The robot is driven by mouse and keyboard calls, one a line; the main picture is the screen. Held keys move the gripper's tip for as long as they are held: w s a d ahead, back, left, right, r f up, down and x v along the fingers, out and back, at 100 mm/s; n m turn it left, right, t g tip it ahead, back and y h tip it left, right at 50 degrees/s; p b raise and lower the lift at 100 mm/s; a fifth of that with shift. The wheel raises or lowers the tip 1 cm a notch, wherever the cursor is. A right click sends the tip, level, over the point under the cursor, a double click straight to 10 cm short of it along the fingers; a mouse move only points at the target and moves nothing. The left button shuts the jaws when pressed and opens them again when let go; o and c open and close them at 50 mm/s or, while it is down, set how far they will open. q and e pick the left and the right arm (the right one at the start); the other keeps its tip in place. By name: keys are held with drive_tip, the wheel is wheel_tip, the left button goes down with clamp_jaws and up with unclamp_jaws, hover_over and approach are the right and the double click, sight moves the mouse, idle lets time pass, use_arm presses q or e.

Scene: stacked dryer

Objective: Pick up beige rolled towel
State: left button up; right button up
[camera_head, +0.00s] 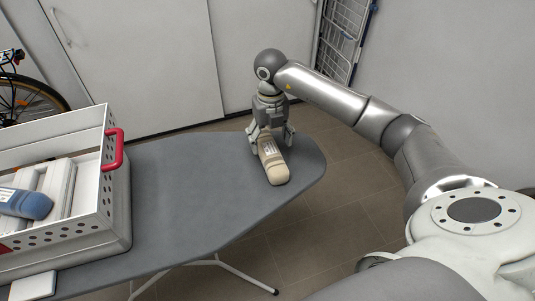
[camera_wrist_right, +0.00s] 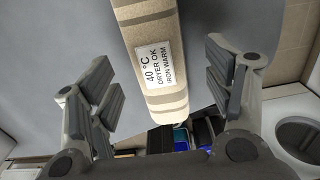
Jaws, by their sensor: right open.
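The beige rolled towel (camera_head: 273,163) lies on the right end of the grey ironing board (camera_head: 195,178), with a white care label on it. In the right wrist view the towel (camera_wrist_right: 152,50) sits between the two finger pads, with a visible gap on each side. My right gripper (camera_head: 269,142) is open above the far end of the towel, pointing down, with a finger on either side. It also shows in the right wrist view (camera_wrist_right: 160,95). My left gripper is not in view.
A bare stretch of board lies between crate and beige towel. White cabinets (camera_head: 140,60) and a drying rack (camera_head: 343,35) stand behind.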

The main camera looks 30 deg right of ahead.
sight(269, 148)
drive_tip(key=shift+a+f, duration=0.15)
drive_tip(key=shift+f, duration=0.1)
wheel_tip(269, 148, down, 4)
drive_tip(key=shift+s+r+p, duration=0.1)
drive_tip(key=shift+r+p, duration=0.05)
drive_tip(key=shift+p, duration=0.25)
drive_tip(key=shift+f, duration=0.6)
drive_tip(key=shift+c, duration=0.8)
drive_tip(key=c, duration=1.1)
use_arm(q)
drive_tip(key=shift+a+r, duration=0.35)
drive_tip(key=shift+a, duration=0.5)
use_arm(e)
drive_tip(key=shift+c, duration=0.2)
drive_tip(key=shift+r, duration=0.1)
